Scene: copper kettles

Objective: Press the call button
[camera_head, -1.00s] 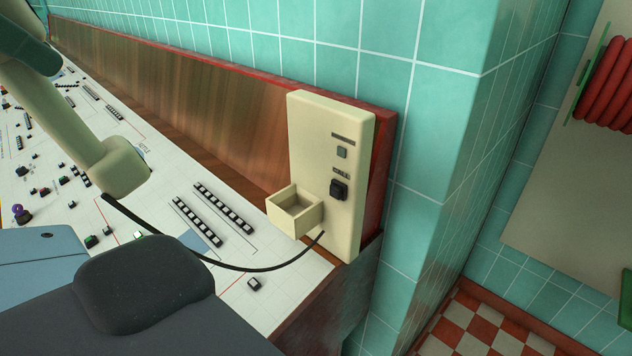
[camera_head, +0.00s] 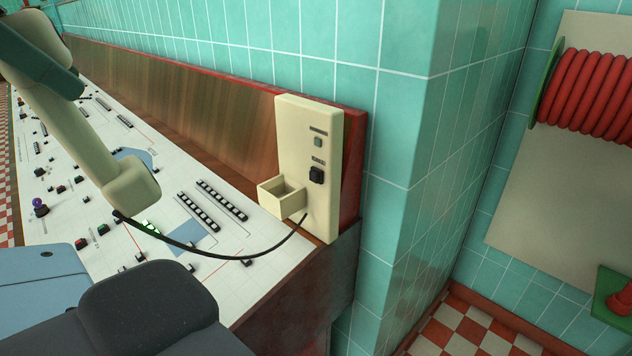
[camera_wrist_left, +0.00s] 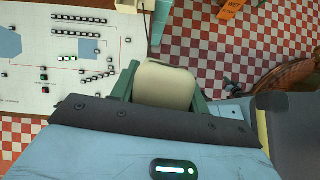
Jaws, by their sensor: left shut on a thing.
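A cream wall phone box (camera_head: 296,125) stands upright at the end of the console in the head view. My left gripper (camera_head: 42,62) is shut on a cream handset (camera_head: 85,140), far left of the box. The handset also shows between the teal fingers in the left wrist view (camera_wrist_left: 165,86). My right gripper is not identifiable in these views.
A black cord (camera_head: 200,252) hangs in a curve from the handset to the box. The white console panel (camera_head: 225,275) carries several small switches. A teal tiled wall corner (camera_head: 400,150) stands right of the box. A red hose reel (camera_head: 590,95) hangs farther right.

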